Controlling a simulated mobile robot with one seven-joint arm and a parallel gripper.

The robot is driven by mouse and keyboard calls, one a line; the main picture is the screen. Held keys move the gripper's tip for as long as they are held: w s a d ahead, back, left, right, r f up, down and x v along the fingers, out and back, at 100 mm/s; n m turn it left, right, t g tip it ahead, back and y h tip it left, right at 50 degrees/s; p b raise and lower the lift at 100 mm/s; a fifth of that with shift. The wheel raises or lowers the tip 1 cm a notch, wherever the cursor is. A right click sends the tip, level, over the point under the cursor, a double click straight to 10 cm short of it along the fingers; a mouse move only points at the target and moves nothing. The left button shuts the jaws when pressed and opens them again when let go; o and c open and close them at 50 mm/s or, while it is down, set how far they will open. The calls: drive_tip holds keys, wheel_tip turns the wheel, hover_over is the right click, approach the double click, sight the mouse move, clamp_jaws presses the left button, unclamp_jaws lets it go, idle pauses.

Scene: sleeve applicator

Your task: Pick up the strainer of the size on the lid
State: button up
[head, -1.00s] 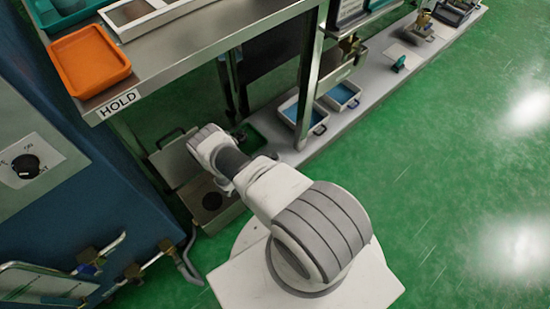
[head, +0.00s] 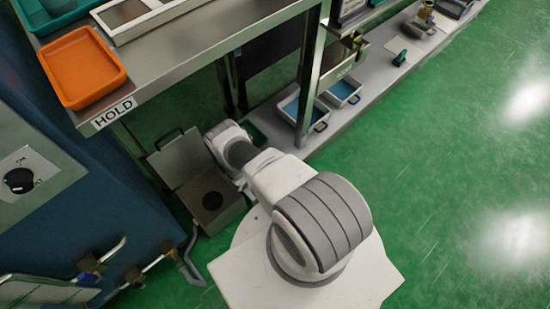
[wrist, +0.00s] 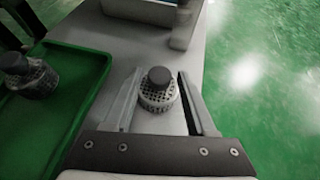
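In the wrist view, a perforated metal strainer (wrist: 158,98) with a dark round knob stands on the pale shelf surface. My gripper (wrist: 160,74) is open, with one finger on each side of this strainer and no clear grip on it. In the head view, a grey raised lid (head: 180,158) adjoins a box (head: 228,214) with a dark round opening. No size mark is readable on the lid. My arm hides the gripper and both strainers in the head view.
A steel rack post (head: 308,85) rises beside my arm. Blue-lined trays (head: 342,91) stand on the low shelf (head: 385,85) beyond it. An orange tray (head: 82,66) sits on the upper shelf marked HOLD. Green floor is clear at the right.

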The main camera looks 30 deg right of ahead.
clamp_jaws()
idle(1.1)
